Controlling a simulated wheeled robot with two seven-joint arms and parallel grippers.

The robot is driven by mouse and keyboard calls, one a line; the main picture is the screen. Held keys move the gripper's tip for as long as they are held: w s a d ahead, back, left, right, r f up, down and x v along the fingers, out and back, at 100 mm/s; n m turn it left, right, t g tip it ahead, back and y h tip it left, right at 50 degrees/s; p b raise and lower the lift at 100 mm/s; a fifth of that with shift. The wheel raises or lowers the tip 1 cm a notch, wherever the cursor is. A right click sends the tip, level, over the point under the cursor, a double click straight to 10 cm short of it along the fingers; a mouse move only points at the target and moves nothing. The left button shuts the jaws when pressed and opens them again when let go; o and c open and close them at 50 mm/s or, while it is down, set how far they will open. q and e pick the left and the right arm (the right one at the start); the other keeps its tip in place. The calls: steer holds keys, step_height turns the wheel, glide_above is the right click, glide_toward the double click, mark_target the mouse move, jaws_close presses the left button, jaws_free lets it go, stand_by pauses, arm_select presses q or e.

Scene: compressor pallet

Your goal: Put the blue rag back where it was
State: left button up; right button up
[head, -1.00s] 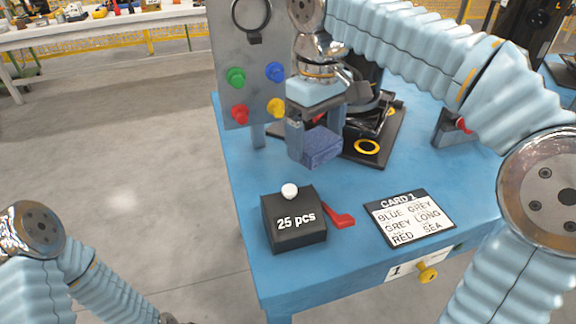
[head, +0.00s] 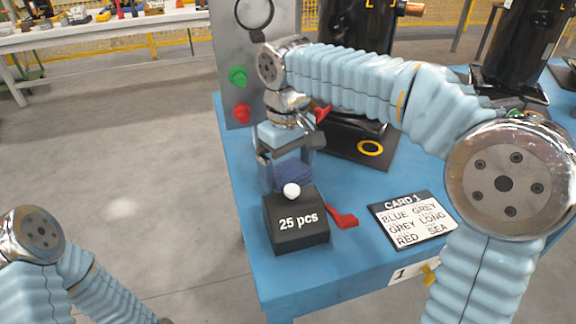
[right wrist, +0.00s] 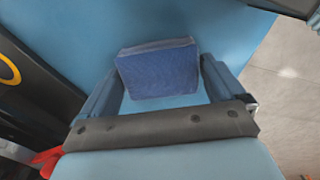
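The blue rag (head: 294,173) is a folded dark blue block behind the black "25 pcs" box in the head view. My right gripper (head: 289,178) is shut on it, with one finger on each side. In the right wrist view the rag (right wrist: 158,70) sits between the two fingers, over the blue table top. The box hides the rag's lower front edge, so I cannot tell whether it touches the table. My left forearm shows at the lower left, but its gripper is out of view.
The black box (head: 297,228) with a white knob stands near the blue table's (head: 350,270) front left corner. A red-handled item (head: 341,219) and a word card (head: 413,219) lie to its right. A grey panel with coloured buttons (head: 238,76) stands behind.

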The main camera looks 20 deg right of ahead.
mark_target(287, 170)
steer(key=shift+r, duration=0.1)
step_height(287, 170, up, 12)
steer(key=p, duration=0.3)
steer(key=shift+a, duration=0.1)
stand_by(0.3)
